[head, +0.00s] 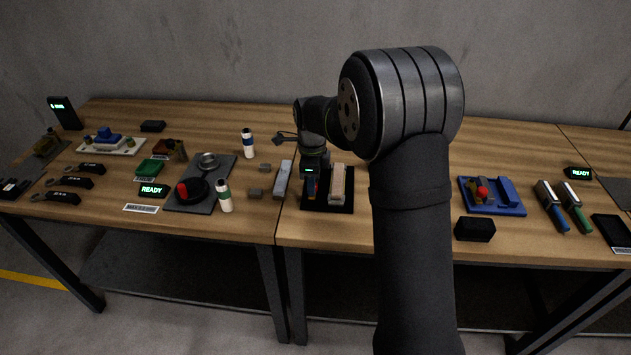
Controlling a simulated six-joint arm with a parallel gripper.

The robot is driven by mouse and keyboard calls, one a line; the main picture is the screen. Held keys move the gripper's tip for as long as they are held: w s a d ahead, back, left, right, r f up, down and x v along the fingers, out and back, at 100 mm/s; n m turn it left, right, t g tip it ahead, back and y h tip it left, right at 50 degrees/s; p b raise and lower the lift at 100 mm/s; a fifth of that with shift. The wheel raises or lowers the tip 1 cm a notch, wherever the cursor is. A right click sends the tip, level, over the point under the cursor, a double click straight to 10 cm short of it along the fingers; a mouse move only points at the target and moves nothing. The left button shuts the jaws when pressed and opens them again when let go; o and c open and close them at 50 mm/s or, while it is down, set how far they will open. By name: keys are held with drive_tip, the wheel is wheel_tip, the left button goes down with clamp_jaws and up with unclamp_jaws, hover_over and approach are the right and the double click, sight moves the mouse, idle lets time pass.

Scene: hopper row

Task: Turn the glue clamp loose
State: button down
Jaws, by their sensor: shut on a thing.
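My gripper (312,174) points down over the left part of a black base (325,208) near the middle of the bench. It is shut on the top of a small dark-blue piece with a reddish part, which I take to be the glue clamp (310,188). The fingers and wrist hide most of the clamp's upper end. A pale wooden block (337,185) stands on the same base, just right of the clamp. How tightly the clamp is turned cannot be seen.
A long grey bar (282,179) lies close left of the base. A grey tray (224,171) with round parts and a white bottle (224,196) stand further left. A blue tray (510,209) and a black box (474,229) are at right. My arm hides the bench between.

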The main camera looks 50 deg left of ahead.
drive_tip(key=shift+s, duration=0.1)
idle(0.3)
drive_tip(key=c, duration=1.1)
unclamp_jaws()
drive_tip(key=shift+c, duration=0.2)
drive_tip(key=shift+r, duration=0.1)
wheel_tip(320, 180, up, 17)
drive_tip(key=shift+r, duration=0.15)
wheel_tip(320, 180, down, 18)
drive_tip(key=shift+r, duration=0.25)
